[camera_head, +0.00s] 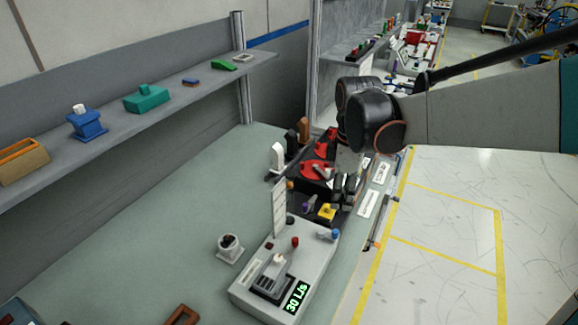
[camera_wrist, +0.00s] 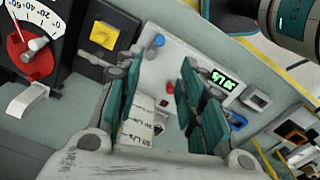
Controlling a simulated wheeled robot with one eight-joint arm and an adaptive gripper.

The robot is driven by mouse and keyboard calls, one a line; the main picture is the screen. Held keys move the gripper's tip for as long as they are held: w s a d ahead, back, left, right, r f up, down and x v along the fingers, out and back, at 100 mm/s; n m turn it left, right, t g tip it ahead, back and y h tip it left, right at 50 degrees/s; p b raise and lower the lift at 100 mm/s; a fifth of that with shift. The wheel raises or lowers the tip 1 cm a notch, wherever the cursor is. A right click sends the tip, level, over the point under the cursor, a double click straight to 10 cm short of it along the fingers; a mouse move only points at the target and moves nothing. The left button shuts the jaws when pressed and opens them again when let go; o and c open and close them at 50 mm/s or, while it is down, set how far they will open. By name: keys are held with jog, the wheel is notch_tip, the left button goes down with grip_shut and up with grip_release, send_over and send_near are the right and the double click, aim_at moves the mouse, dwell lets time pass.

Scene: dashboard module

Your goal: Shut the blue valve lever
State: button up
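The blue valve lever (camera_head: 328,235) sits on the far right corner of a light grey module (camera_head: 318,262) with a green 30 L/s display (camera_head: 297,297). In the wrist view its blue end (camera_wrist: 158,40) shows beyond my fingers, at the module's corner. My gripper (camera_head: 345,188) hangs above the dark panels just behind the module, apart from the lever. In the wrist view my gripper (camera_wrist: 160,78) is open, with teal pads spread and nothing held between them. The lever's exact angle is too small to tell.
A red knob (camera_head: 295,242) and a white tag plate (camera_head: 279,208) stand up from the module.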

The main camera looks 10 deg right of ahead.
aim_at(336, 231)
notch_tip(336, 231, down, 14)
jog(key=b, duration=0.4)
jog(key=shift+w, duration=0.15)
grip_shut()
